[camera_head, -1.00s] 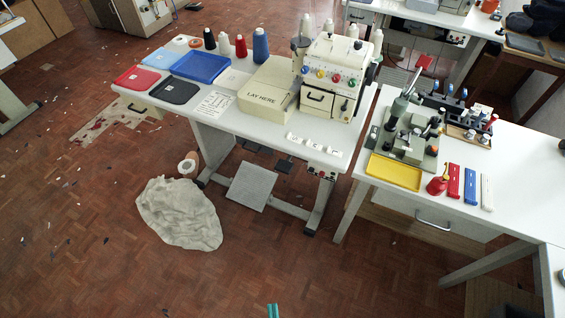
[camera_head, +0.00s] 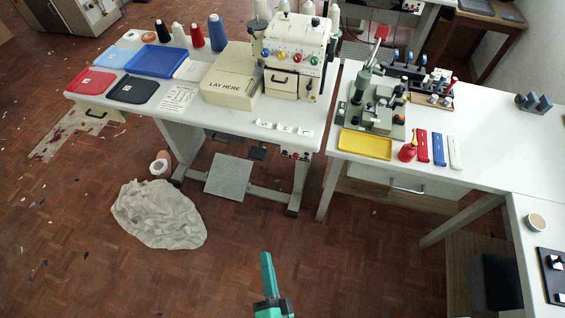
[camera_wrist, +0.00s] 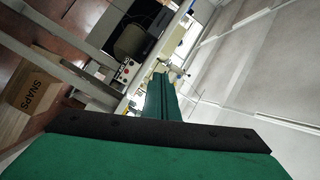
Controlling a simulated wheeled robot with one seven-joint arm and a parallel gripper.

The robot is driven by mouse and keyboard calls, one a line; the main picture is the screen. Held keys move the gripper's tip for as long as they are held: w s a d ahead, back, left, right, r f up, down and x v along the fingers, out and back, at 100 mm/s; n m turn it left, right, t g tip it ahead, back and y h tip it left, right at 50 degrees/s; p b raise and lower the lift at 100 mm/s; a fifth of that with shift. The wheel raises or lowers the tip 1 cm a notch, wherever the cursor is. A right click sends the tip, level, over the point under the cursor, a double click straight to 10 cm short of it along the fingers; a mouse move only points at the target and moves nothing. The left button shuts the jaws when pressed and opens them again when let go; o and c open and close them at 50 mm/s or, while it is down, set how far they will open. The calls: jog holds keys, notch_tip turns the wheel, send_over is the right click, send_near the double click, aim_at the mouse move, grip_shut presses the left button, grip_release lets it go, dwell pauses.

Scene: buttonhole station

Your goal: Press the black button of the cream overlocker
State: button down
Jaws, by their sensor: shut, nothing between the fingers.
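The cream overlocker (camera_head: 297,50) stands at the right end of the left white table, with several coloured dials on its front. A small switch box (camera_head: 295,155) with red and dark buttons sits under that table's front edge. It also shows in the wrist view (camera_wrist: 127,72), left of my fingers. Which spot is the black button is too small to tell. My green gripper (camera_head: 266,258) is at the bottom middle of the head view, in front of the table and apart from it. Its fingers (camera_wrist: 158,78) are shut together and empty.
A "LAY HERE" cream block (camera_head: 228,82) stands left of the overlocker. A treadle plate (camera_head: 230,176) and table legs are below. A crumpled cloth (camera_head: 158,215) lies on the floor. The right table (camera_head: 470,150) holds another machine and a yellow tray (camera_head: 364,145).

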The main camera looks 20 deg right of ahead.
jog(key=w+d+f+m+h, duration=0.2)
jog(key=w+d+f+m, duration=0.1)
jog(key=w+m, duration=0.5)
jog(key=w+d+f+m+g+h, duration=0.1)
jog(key=w+d+f+m+h, duration=0.2)
jog(key=w+m, duration=0.4)
jog(key=w+d+f+m+h, duration=0.2)
jog(key=w+m, duration=0.6)
jog(key=m, duration=0.5)
jog(key=shift+w+d+f, duration=0.3)
jog(key=shift+d+f, duration=0.2)
jog(key=shift+d, duration=0.3)
send_near(285, 154)
jog(key=x, duration=0.5)
jog(key=shift+a+f, duration=0.1)
jog(key=shift+x, duration=0.8)
